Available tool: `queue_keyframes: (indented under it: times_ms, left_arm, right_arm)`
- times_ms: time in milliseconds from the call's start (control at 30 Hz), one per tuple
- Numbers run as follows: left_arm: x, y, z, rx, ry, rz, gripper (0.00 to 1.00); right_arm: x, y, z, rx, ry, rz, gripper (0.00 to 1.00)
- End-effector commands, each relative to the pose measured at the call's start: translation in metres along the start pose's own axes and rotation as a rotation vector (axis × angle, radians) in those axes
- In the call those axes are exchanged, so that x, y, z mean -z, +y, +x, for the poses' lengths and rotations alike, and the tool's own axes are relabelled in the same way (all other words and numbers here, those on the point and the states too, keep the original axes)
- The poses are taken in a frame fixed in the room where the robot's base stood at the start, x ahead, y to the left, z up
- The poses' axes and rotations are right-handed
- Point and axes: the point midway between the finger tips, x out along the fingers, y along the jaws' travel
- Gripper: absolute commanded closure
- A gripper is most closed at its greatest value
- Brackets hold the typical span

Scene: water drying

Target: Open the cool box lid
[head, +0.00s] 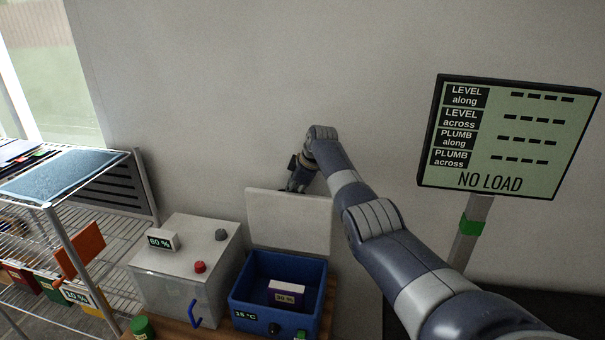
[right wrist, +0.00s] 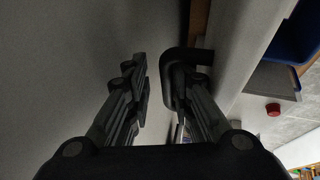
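The blue cool box (head: 250,293) stands on the wooden surface in the head view. Its pale lid (head: 290,222) stands up, open, at the box's back edge. My right gripper (head: 297,184) is behind the lid's top edge, its fingertips largely hidden there. In the right wrist view, the fingers of my right gripper (right wrist: 157,85) are apart. A dark hooked piece, seemingly the lid handle (right wrist: 187,55), is at the right finger, beside the pale lid (right wrist: 243,50); whether they touch is unclear. My left gripper is not in view.
A grey-topped box (head: 190,245) with a red knob and a 60 % label stands left of the cool box. A wire rack (head: 100,225) is at the left. A NO LOAD sign (head: 510,135) stands on a post at the right. The wall is close behind.

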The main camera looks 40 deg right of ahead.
Motion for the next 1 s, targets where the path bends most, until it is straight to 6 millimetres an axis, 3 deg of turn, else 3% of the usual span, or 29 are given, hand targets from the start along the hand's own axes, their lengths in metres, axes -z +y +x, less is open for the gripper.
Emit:
queue_keyframes:
  times_ms: [733,1000]
  left_arm:
    - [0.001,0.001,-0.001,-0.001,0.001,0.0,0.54]
    - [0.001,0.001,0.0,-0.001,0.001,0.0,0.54]
  right_arm:
    - [0.001,0.002,-0.104,-0.017,0.002,-0.004,0.82]
    - [0.002,0.0,-0.121,-0.013,0.001,-0.004,0.82]
